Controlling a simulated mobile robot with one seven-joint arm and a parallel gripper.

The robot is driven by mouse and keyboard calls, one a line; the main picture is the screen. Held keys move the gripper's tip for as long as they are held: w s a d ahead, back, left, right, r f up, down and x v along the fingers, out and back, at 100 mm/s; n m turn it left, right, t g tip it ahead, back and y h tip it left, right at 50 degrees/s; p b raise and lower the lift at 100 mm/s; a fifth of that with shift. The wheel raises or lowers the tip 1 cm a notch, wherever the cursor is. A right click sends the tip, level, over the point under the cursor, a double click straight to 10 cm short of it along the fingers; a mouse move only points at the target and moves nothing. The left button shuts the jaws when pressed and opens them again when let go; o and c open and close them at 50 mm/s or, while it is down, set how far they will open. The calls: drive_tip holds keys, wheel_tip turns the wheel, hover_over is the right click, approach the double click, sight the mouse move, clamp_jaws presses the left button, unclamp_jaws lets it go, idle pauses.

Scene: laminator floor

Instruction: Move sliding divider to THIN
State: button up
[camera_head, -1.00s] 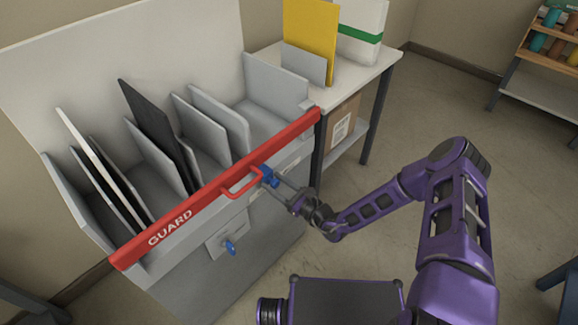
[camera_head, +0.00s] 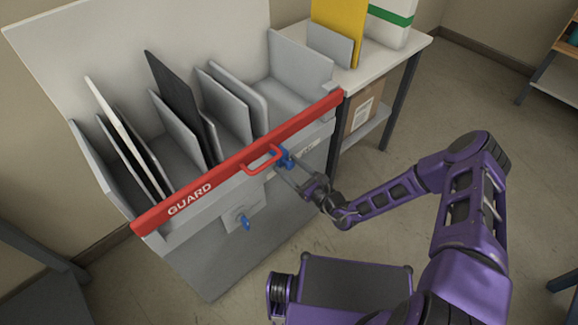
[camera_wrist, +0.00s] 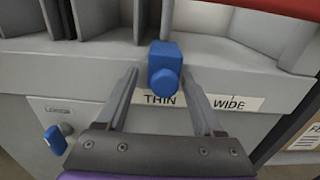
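The blue knob (camera_head: 284,156) is on the front of the grey sorting bin, just below the red guard bar. In the wrist view the knob (camera_wrist: 164,72) is over the THIN label (camera_wrist: 160,98), with the WIDE label (camera_wrist: 236,103) to its right. A thin upright grey plate (camera_wrist: 167,18) stands behind the knob; whether they are joined is hidden. My gripper (camera_wrist: 162,78) is open, with one finger on each side of the knob and visible gaps to both. In the head view my gripper (camera_head: 286,170) reaches the knob from the lower right.
The red guard bar (camera_head: 200,188), with a red handle (camera_head: 262,160), crosses the bin's front top. Black, white and grey panels stand in the bin. Another blue knob (camera_head: 243,221) is lower left. A side table (camera_head: 405,58) stands at right; open floor lies beyond my arm.

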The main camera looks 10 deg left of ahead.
drive_tip(key=v, duration=1.7)
drive_tip(key=shift+p, duration=0.4)
drive_tip(key=shift+s+d+f, duration=0.1)
